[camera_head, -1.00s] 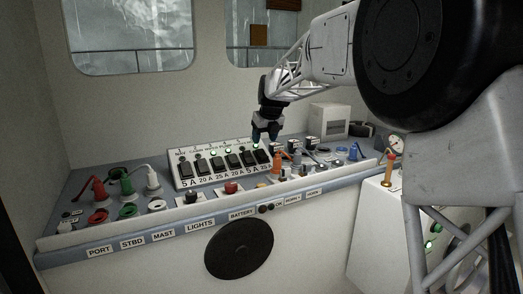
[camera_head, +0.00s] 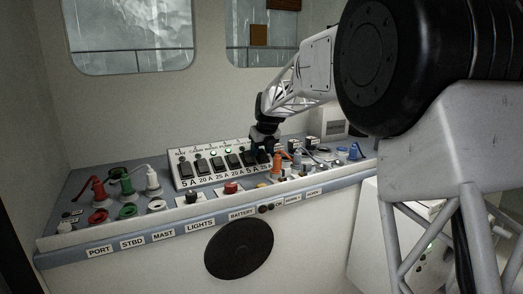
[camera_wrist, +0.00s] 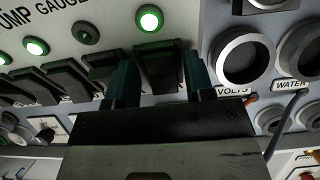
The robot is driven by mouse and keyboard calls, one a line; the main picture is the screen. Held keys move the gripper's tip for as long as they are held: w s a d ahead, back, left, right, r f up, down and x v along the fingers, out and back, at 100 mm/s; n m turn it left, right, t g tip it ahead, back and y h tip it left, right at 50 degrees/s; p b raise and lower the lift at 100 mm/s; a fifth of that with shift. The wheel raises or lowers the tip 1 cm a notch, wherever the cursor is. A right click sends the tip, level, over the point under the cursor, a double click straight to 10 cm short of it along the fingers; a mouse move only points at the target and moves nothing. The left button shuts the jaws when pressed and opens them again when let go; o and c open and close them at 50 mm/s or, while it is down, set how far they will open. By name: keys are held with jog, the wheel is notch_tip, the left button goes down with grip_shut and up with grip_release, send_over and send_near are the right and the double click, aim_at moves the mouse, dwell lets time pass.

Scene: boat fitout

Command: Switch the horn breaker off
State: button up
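The breaker panel (camera_head: 205,176) is a white sloped plate with a row of black rocker switches. My gripper (camera_head: 264,148) is at the row's right end. In the wrist view its two teal fingers (camera_wrist: 158,82) are apart, one on each side of the rightmost breaker (camera_wrist: 159,60). Nothing is held; contact with the rocker cannot be told. A lit green lamp (camera_wrist: 149,18) sits above this breaker. The lamp (camera_wrist: 86,32) of the breaker to its left is dark. No horn label on the panel is readable in either view.
Right of the breakers are round sockets or gauges (camera_wrist: 242,57) marked VOLTS and WATER, close to the right finger. Orange and blue plugs (camera_head: 278,160) with cables stand nearby. A red knob (camera_head: 231,188) and the red, green and white plugs (camera_head: 126,182) are left along the console.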

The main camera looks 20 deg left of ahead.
jog(key=c, duration=0.7)
jog(key=shift+s+d, duration=0.1)
jog(key=shift+s+d+t+y, duration=0.1)
jog(key=shift+t+y, duration=0.55)
jog(key=shift+s+d+t+y, duration=0.1)
jog(key=shift+t+y, duration=0.55)
jog(key=o, duration=0.9)
jog(key=shift+o, duration=0.2)
